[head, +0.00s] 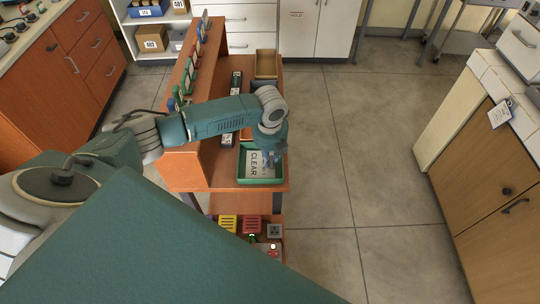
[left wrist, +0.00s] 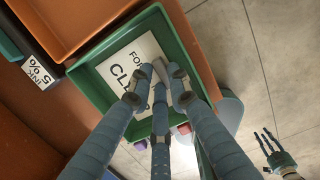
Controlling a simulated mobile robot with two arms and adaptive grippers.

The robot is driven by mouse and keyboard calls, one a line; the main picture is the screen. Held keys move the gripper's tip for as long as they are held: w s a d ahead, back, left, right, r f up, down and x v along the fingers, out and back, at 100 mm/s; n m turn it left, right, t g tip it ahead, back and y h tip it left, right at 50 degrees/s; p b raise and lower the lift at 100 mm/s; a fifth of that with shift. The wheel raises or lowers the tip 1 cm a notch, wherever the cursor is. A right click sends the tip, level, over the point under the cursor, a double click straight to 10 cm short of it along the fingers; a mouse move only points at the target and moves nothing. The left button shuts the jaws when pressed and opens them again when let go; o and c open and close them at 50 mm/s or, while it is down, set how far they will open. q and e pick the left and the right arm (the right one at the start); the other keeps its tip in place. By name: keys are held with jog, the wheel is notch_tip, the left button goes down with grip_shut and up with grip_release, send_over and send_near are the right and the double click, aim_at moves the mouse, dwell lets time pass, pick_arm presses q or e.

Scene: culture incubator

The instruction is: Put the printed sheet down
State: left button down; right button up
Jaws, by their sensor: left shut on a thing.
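In the left wrist view the sheet (left wrist: 117,68) shows inside the tray walls (left wrist: 88,88). I cannot tell whether it rests on the tray floor. My left gripper (head: 269,158) is over the tray, its fingertips (left wrist: 158,88) shut on the sheet's edge. The fingers hide part of the sheet. My right gripper (left wrist: 276,150) shows only in the left wrist view, fingers spread and empty.
An empty wooden tray (head: 266,65) stands at the bench's far end. A label reading "INK 5%" (left wrist: 38,73) shows beside the green tray. Coloured blocks (head: 228,223) sit on a lower shelf. Open floor (head: 340,150) lies to the right, before wooden cabinets (head: 480,170).

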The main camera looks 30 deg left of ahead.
pick_arm(q)
jog(key=c, duration=1.9)
grip_release()
jog(key=shift+r, duration=0.15)
jog(key=r, duration=0.4)
jog(key=s+r+b, duration=0.1)
jog(key=r, duration=0.6)
jog(key=shift+s+d+r+b, duration=0.15)
jog(key=shift+d+r+b, duration=0.15)
jog(key=shift+d+r, duration=0.1)
jog(key=shift+f, duration=0.1)
